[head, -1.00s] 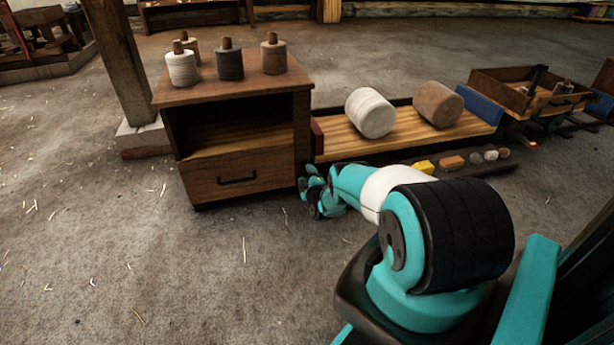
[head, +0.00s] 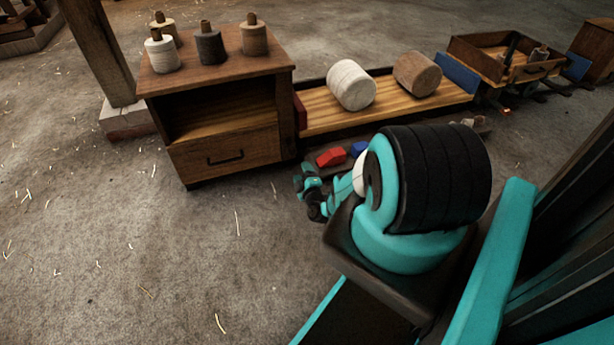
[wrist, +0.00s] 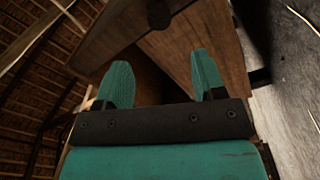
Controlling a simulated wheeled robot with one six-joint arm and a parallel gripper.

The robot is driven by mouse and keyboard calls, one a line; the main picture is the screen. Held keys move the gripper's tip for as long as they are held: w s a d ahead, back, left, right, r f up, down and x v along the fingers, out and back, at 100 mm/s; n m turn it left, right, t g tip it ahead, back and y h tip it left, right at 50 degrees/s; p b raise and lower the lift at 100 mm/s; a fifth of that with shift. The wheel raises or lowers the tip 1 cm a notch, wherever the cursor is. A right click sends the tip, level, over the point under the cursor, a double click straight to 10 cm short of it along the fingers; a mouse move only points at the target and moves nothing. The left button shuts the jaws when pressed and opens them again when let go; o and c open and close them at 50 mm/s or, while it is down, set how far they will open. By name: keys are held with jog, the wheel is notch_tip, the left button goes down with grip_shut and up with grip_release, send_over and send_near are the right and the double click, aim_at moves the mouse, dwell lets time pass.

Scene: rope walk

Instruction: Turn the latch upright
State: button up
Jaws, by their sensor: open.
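My gripper (head: 304,182) is low, in front of the right end of the wooden cabinet (head: 228,150), mostly hidden by my arm in the head view. In the wrist view my gripper (wrist: 160,62) is open, its two teal fingers apart with nothing between them. Beyond the fingers are brown wooden boards (wrist: 215,35). A dark rounded piece (wrist: 158,15) sits at the top edge of that view; I cannot tell whether it is the latch. No latch can be made out clearly in the head view.
Several spools (head: 210,47) stand on the cabinet. A low wooden cart (head: 400,108) carrying two large rolls is to its right, with an open crate wagon (head: 505,58) behind. Red (head: 330,157) and blue (head: 358,148) blocks lie before the cart. The floor at left is free.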

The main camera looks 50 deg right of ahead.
jog(key=p+v, duration=0.1)
jog(key=v, duration=0.4)
jog(key=shift+s+a, duration=0.1)
jog(key=shift+s, duration=0.05)
dwell(0.3)
